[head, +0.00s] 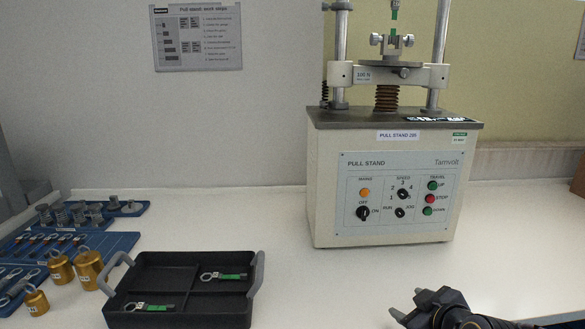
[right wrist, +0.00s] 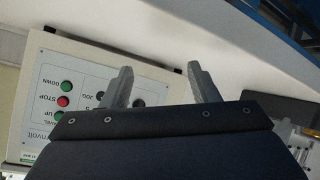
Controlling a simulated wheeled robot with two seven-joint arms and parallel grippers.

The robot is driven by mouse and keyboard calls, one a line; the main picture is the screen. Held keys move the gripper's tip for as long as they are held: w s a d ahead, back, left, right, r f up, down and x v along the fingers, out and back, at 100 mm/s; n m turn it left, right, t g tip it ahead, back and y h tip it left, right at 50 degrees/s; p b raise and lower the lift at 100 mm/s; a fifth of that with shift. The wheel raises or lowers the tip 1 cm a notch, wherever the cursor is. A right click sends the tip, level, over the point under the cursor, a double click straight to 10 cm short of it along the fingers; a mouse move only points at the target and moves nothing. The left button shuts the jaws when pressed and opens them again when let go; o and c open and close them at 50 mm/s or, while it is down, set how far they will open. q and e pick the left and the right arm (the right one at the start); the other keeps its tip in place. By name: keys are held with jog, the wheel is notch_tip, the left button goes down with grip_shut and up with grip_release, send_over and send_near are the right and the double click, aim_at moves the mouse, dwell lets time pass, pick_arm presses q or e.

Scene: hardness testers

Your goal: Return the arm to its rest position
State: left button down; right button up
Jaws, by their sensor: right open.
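My right gripper (head: 406,304) is low at the bottom right of the head view, above the white bench, in front of the pull stand. In the right wrist view its two grey fingers (right wrist: 158,86) stand apart with nothing between them. The pull stand (head: 395,180) is upright on the bench, and its control panel (right wrist: 75,95) shows upside down in the right wrist view. A green piece (head: 394,14) shows at the top of the stand, above its clamp. My left gripper is not in the head view.
A black divided tray (head: 185,253) holds green-marked pieces. Brass weights (head: 88,268) stand left of it, beside blue racks (head: 85,247) of metal parts. A poster (head: 197,36) hangs on the wall. The bench between tray and pull stand is clear.

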jog(key=s+a+f+m+g+y, duration=0.1)
jog(key=s+a+f+m+g, duration=0.2)
jog(key=s, duration=0.9)
jog(key=s+a+m+g+y, duration=0.1)
jog(key=s+m+g, duration=0.35)
jog(key=s, duration=0.75)
notch_tip(320, 180, up, 19)
jog(key=m+t+p, duration=0.1)
jog(key=p, duration=1.8)
jog(key=shift+s+a, duration=0.15)
jog(key=shift+f+t, duration=0.1)
jog(key=shift+t, duration=0.15)
jog(key=shift+c, duration=0.2)
